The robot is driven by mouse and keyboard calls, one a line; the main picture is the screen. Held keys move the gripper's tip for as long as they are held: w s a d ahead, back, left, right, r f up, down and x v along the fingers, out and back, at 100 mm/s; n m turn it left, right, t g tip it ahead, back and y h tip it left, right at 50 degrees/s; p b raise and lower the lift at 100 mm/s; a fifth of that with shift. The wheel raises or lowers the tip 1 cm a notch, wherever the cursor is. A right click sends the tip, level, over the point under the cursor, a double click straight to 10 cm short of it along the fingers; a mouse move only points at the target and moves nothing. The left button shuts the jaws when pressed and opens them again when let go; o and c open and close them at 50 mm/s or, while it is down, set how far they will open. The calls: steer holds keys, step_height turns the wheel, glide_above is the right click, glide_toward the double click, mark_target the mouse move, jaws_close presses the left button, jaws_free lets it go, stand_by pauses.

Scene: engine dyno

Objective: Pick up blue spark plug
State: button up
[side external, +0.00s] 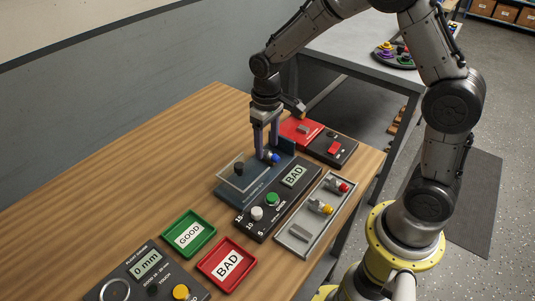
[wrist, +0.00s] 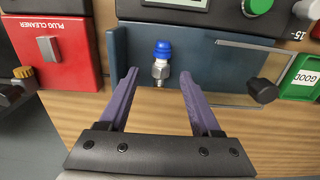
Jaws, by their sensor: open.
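In the side external view the blue spark plug (side external: 273,157) shows at the fixture's far end, right beside my fingers. My gripper (wrist: 158,78) is open, with its two purple fingers to the left and right of the plug and a gap on each side. In the side external view my gripper (side external: 266,155) points down at the fixture. I cannot tell whether the fingertips are level with the plug.
A red plug cleaner (side external: 301,130) is close behind my gripper. A clear cover (side external: 244,172) stands over the fixture's near part. A grey tray (side external: 301,239) holds red and yellow plugs. Green GOOD (side external: 188,234) and red BAD (side external: 227,264) trays lie in front. The table's left side is clear.

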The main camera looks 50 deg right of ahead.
steer(key=shift+f, duration=0.95)
jaws_close()
